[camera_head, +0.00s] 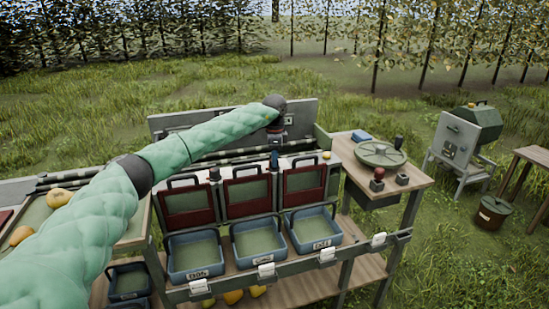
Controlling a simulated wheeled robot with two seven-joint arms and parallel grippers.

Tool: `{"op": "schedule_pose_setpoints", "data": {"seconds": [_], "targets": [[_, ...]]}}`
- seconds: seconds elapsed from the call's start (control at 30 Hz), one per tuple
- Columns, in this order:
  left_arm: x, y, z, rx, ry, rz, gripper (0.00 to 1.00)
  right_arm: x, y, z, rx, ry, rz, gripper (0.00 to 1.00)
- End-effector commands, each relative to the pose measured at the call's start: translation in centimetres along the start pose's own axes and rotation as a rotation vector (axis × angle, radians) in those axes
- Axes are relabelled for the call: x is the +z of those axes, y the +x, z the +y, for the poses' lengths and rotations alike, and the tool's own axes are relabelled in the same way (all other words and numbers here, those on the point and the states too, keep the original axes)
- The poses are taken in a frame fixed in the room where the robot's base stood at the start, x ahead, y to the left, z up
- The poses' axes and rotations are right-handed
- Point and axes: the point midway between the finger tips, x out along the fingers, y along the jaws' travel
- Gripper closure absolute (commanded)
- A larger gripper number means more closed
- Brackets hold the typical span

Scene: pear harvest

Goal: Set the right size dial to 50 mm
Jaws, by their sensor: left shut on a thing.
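My left arm, in a green quilted sleeve, reaches from the left over the sorting bench. My left gripper (275,143) points down at the panel behind the bins. It is shut on the right size dial (274,161), a small dark knob between the middle and right red-framed flaps. Its scale and pointer are too small to read, and the gripper partly covers it. Another small dark knob (214,174) stands to its left, between the left and middle flaps. My right gripper is not in view.
Blue-rimmed bins (196,272) stand in a row along the bench front. A side table (405,187) at right bears a round green lid-like disc (381,153) and a red-topped knob (379,173). Pears (58,198) lie in the left tray. Grass is open beyond.

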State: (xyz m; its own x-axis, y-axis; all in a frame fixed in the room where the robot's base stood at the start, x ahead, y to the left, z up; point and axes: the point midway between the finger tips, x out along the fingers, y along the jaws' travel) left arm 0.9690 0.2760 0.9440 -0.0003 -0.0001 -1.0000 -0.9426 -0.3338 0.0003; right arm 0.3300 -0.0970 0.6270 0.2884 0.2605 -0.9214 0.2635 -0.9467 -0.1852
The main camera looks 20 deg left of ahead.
Motion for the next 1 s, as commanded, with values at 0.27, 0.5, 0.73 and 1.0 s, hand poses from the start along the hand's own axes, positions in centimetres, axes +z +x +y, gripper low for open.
{"op": "schedule_pose_setpoints", "data": {"seconds": [0.27,0.5,0.73,1.0], "targets": [[0.0,-0.2,-0.1,-0.004,-0.009,0.002,0.89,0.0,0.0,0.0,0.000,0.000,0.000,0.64],[0.0,-0.2,-0.1,-0.003,-0.008,0.002,0.51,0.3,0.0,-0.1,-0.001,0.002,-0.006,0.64],[0.0,-0.1,-0.1,-0.001,-0.007,0.001,0.45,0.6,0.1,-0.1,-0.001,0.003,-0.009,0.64],[0.0,-1.4,-0.1,-0.001,-0.007,0.001,0.45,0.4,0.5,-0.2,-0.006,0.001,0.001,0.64]]}}
